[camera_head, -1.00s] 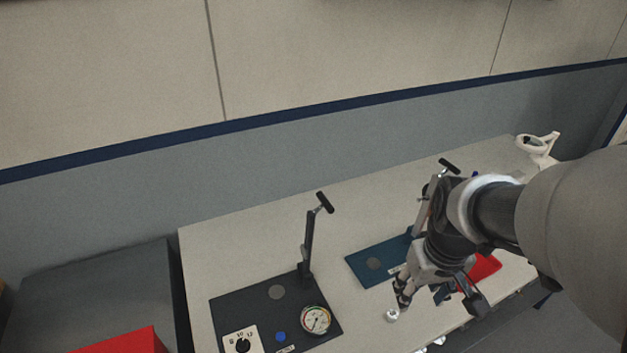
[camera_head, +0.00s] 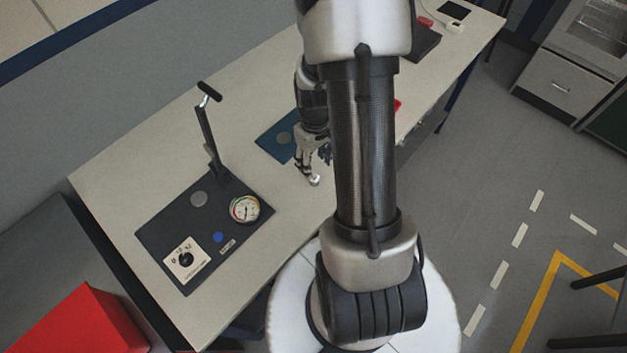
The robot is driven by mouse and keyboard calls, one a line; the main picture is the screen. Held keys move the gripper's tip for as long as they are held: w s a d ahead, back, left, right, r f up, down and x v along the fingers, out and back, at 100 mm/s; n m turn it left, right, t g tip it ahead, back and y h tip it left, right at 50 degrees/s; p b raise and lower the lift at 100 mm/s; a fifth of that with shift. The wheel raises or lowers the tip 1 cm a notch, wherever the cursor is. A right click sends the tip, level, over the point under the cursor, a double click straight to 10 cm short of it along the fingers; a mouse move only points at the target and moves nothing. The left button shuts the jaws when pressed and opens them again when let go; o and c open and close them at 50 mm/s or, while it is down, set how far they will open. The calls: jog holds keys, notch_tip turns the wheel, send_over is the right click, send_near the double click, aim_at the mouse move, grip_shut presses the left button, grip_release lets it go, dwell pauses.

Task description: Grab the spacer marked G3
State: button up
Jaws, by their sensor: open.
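A small shiny metallic piece (camera_head: 315,180) stands on the table near its front edge, just below my gripper. It may be a spacer, but no G3 marking can be read at this size. My gripper (camera_head: 311,170) is open and points down at the table, its fingers close to this piece. I cannot tell whether they touch it. My arm hides the part of the table to the right of the gripper.
A dark fixture plate (camera_head: 170,235) with a lever post, a gauge (camera_head: 244,209) and a dial is on the left. A blue plate (camera_head: 270,145) lies behind my gripper. A red box (camera_head: 75,325) is at the lower left. The table (camera_head: 130,165) is clear at the back left.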

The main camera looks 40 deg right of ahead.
aim_at(315, 177)
notch_tip(315, 177, down, 8)
jog(key=shift+r+b, duration=0.15)
jog(key=shift+b, duration=1)
jog(key=c, duration=1.1)
jog(key=shift+r, duration=0.2)
jog(key=shift+c, duration=0.2)
